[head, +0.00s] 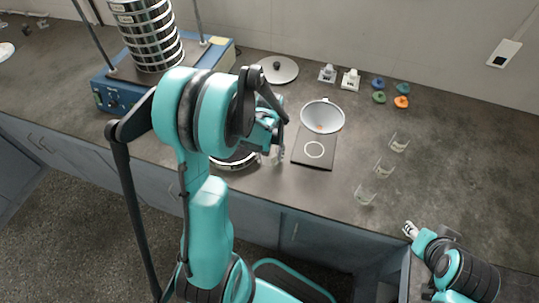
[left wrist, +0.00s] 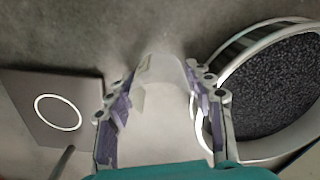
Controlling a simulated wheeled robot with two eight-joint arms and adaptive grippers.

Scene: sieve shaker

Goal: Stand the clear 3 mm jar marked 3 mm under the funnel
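My left gripper (head: 277,152) is over the bench between the dark plate and a low sieve pan. In the left wrist view its fingers (left wrist: 160,95) stand on both sides of a clear, pale jar (left wrist: 160,72) and appear shut on it. No marking on this jar can be read. The funnel (head: 322,116) is above the back of the dark plate (head: 300,158), which has a white ring (head: 314,150). The ring also shows in the left wrist view (left wrist: 39,112), empty, left of the gripper. My right gripper (head: 410,230) is at the bench's front right; its opening is unclear.
Several clear jars stand in a row to the right, including the back (head: 399,144) and front (head: 365,196) ones. A sieve pan with dark grains (left wrist: 268,95) is right of the held jar. The blue shaker (head: 113,97) carries stacked sieves. Coloured pieces (head: 401,102) lie behind.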

